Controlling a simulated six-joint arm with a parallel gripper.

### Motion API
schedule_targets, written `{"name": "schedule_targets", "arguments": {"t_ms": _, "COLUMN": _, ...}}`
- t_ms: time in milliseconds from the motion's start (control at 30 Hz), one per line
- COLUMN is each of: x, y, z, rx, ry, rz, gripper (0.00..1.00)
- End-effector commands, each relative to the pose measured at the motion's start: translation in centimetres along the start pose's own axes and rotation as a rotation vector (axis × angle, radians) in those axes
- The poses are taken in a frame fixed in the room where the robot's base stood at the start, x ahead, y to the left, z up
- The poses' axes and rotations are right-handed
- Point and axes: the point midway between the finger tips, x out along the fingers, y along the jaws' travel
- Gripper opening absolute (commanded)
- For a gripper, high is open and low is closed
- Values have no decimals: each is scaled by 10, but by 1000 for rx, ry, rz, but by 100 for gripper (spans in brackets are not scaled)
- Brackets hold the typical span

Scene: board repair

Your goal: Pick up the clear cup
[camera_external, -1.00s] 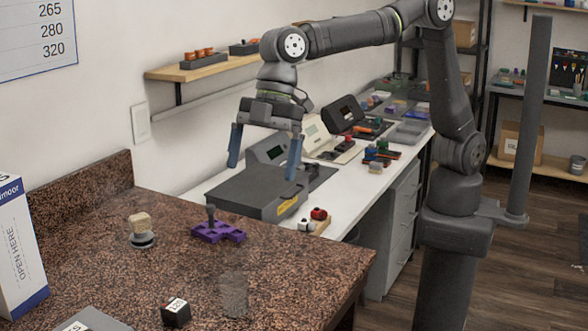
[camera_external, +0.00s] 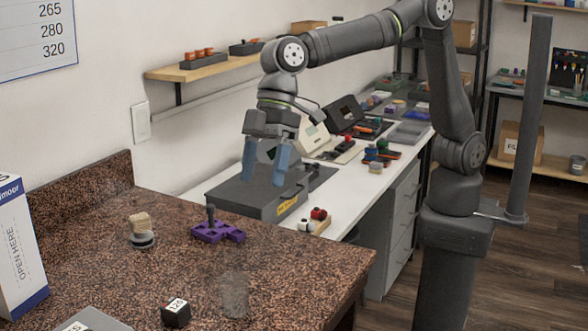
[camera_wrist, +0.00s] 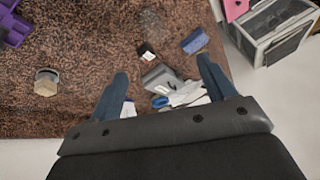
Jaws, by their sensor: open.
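The clear cup (camera_external: 235,294) stands on the speckled brown counter in the external view, near its front right part. It is see-through and hard to make out against the stone. In the wrist view I cannot make it out with certainty; a faint round outline shows near the top middle. My gripper (camera_external: 265,172) is open and empty, with blue fingers pointing down. It hangs well above and behind the cup, over the area by the white bench. In the wrist view its fingers (camera_wrist: 163,68) are spread apart with nothing held between them.
The counter (camera_external: 90,262) also bears a black labelled cube (camera_external: 176,313), left of the cup, a purple part (camera_external: 217,231) and a wood-topped round piece (camera_external: 141,230). A white-and-blue carton (camera_external: 18,250) stands at the left. A grey box (camera_external: 258,192) lies below my gripper on the bench.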

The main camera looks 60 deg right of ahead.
Motion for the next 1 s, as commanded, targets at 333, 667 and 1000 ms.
{"name": "schedule_targets", "arguments": {"t_ms": 333, "x": 29, "y": 2, "z": 10, "rx": 900, "ry": 51, "rz": -133, "gripper": 76}}
{"name": "schedule_targets", "arguments": {"t_ms": 667, "x": 51, "y": 12, "z": 19, "rx": 1778, "ry": 35, "rz": -276, "gripper": 76}}
{"name": "schedule_targets", "arguments": {"t_ms": 1000, "x": 66, "y": 29, "z": 31, "rx": 2533, "ry": -25, "rz": -416, "gripper": 76}}
